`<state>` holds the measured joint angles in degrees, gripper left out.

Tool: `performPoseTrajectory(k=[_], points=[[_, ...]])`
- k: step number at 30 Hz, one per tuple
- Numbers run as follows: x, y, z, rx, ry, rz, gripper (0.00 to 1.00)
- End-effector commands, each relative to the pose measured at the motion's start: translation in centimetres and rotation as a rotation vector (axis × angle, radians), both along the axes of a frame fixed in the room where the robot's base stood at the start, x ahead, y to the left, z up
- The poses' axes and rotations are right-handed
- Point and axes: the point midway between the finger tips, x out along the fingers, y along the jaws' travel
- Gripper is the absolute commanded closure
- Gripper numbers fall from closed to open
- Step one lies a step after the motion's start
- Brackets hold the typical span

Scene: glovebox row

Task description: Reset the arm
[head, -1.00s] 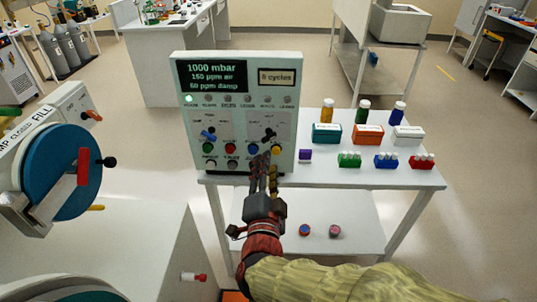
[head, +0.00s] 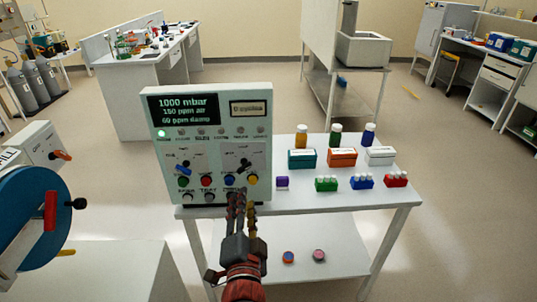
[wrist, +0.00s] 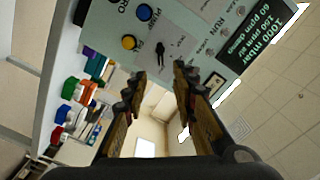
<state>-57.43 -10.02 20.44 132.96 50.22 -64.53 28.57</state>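My gripper (head: 241,197) is in front of the lower right part of the grey control panel (head: 151,145) in the head view. Its dark fingers point up towards the yellow button (head: 252,179) and blue button (head: 229,180), apart from the panel as far as I can tell. In the wrist view my gripper (wrist: 159,74) has its two fingers spread with nothing between them. The panel (wrist: 185,15) fills the top of that view, with the yellow button (wrist: 129,42) beyond the fingertips. My upper arm is out of view.
A white cart (head: 392,192) carries the panel, several boxes and capped bottles; two small round items (head: 288,257) lie on its lower shelf. A blue round port (head: 25,215) with a red handle stands at left. Open floor (head: 460,220) lies to the right.

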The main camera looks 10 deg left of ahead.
Motion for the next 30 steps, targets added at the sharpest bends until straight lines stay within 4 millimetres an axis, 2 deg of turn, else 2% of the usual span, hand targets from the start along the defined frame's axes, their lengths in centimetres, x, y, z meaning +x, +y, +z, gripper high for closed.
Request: performPoseTrajectory(k=[2,4,8,10,13,17,20,23,26,30], points=[[0.0,0.0,-0.1,-0.014,0.001,0.002,0.73],[-0.2,0.6,-1.1,-0.041,0.031,0.023,0.73],[-1.5,3.2,-4.9,-0.151,0.142,0.142,0.73],[-3.2,5.0,-7.8,-0.241,0.221,0.247,0.73],[-6.5,7.1,-10.9,-0.372,0.318,0.413,0.73],[-10.2,7.1,-12.8,-0.530,0.418,0.594,0.73],[-12.3,5.1,-13.2,-0.650,0.484,0.704,0.73],[-13.8,1.8,-12.8,-0.766,0.546,0.789,0.73],[-14.9,-3.0,-11.8,-0.879,0.614,0.841,0.73],[-16.1,-11.3,-9.3,-1.014,0.719,0.849,0.73]])
